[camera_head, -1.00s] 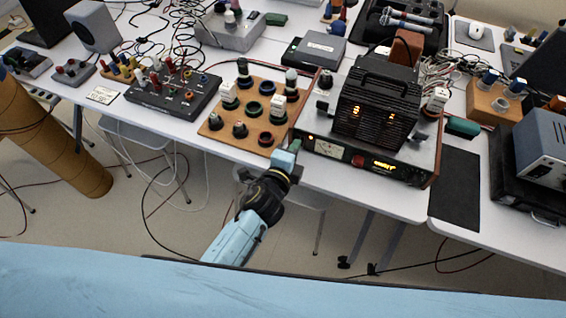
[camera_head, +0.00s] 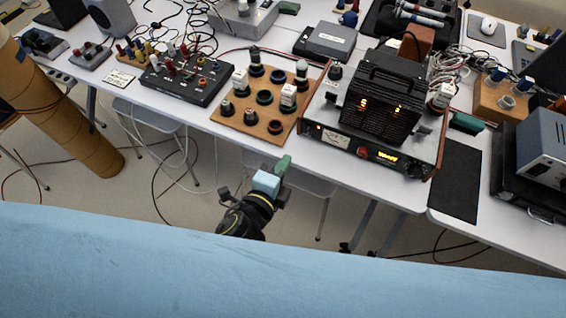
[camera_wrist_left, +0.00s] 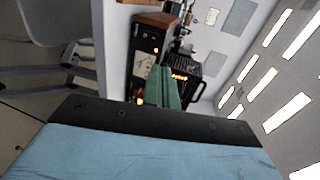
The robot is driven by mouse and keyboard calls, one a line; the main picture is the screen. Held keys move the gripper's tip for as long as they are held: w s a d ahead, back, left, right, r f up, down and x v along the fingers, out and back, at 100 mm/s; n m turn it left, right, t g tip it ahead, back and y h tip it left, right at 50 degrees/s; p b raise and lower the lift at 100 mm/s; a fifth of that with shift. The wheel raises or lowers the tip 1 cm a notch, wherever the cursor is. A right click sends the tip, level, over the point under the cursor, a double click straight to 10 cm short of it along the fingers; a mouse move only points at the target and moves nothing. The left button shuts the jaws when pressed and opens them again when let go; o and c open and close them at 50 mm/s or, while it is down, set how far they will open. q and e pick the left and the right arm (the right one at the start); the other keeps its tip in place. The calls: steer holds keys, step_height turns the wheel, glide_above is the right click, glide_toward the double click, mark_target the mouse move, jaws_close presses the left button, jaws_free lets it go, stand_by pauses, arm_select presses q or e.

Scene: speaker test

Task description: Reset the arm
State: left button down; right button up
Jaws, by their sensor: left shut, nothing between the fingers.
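My left arm's gripper (camera_head: 284,164) shows in the head view below the front edge of the table, with its green fingers pointing up and right. It is shut and empty, and it touches nothing that I can see. In the left wrist view its green fingers (camera_wrist_left: 168,88) are together in front of the instrument. My right gripper is not in view. The black amplifier box with lit orange digits (camera_head: 380,108) sits on top of a wood-sided instrument (camera_head: 338,142) on the table.
A wooden board with knobs and rings (camera_head: 257,128) lies at the table's front edge. A black panel with coloured plugs (camera_head: 188,82) is left of it. A brown cardboard tube (camera_head: 70,120) stands at the left. The floor space around my gripper is open.

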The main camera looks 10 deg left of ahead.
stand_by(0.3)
arm_select(q)
steer(key=s+a+f+n+g+y, duration=0.1)
steer(key=s+a+f+n+g, duration=0.2)
steer(key=f, duration=0.5)
steer(key=s+a+f+n+g, duration=0.15)
steer(key=s+f, duration=0.25)
steer(key=f, duration=0.5)
steer(key=s+a+f+n+g+y, duration=0.1)
steer(key=s+a+f+n+g, duration=0.2)
steer(key=f, duration=0.5)
steer(key=s+a+f+n+g, duration=0.2)
steer(key=s+a+f+n, duration=0.1)
steer(key=s, duration=0.5)
steer(key=s+a+f+n+g+y, duration=0.1)
steer(key=s+a+f+n+g, duration=0.1)
steer(key=s+a+f+n, duration=0.2)
steer(key=s+a+f+n+g+y, duration=0.1)
steer(key=s+a+f+n, duration=0.3)
steer(key=s, duration=0.7)
step_height(320, 180, down, 2)
steer(key=shift+s+a+f+g, duration=0.25)
steer(key=shift+s+a+g, duration=0.05)
steer(key=shift+a+g, duration=0.3)
